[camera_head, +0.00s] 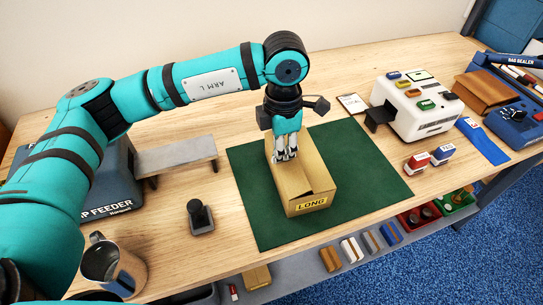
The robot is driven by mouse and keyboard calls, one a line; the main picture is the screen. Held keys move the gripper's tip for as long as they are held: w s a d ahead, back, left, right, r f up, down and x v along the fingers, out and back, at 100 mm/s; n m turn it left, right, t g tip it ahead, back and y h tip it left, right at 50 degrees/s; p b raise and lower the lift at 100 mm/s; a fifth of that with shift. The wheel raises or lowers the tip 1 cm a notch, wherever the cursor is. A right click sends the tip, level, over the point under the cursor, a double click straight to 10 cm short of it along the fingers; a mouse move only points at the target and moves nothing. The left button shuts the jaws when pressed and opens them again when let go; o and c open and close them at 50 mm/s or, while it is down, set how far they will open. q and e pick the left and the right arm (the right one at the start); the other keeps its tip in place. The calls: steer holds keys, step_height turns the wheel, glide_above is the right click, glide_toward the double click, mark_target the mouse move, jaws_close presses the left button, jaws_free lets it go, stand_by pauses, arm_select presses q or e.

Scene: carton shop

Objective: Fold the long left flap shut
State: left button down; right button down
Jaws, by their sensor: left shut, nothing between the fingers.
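A cardboard carton (310,206) with a yellow "LONG" label on its front stands on a green mat (255,207). Its top looks partly open, with a flap or inner panel (312,173) showing near the front. My left gripper (287,157) points down over the carton's rear left part, with its fingers shut and empty. The fingertips are at about the height of the carton's top; I cannot tell whether they touch a flap. The gripper hides the back of the carton and part of its left flap. My right gripper is not in view.
A feeder (108,185) with a grey outfeed shelf (176,156) stands left, with a black stamp-like tool (200,217) and a metal mug (112,265) in front. The mat is clear around the carton.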

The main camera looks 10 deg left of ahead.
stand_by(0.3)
arm_select(q)
steer(key=shift+w+d+f+b, duration=0.1)
steer(key=shift+d+f+b, duration=0.1)
steer(key=shift+b, duration=0.1)
steer(key=shift+w+d+f+b, duration=0.15)
steer(key=shift+w+d+b, duration=0.15)
steer(key=shift+d, duration=0.1)
steer(key=shift+r+p, duration=1.55)
steer(key=shift+r, duration=1.9)
steer(key=shift+s+r, duration=0.1)
steer(key=shift+r, duration=0.1)
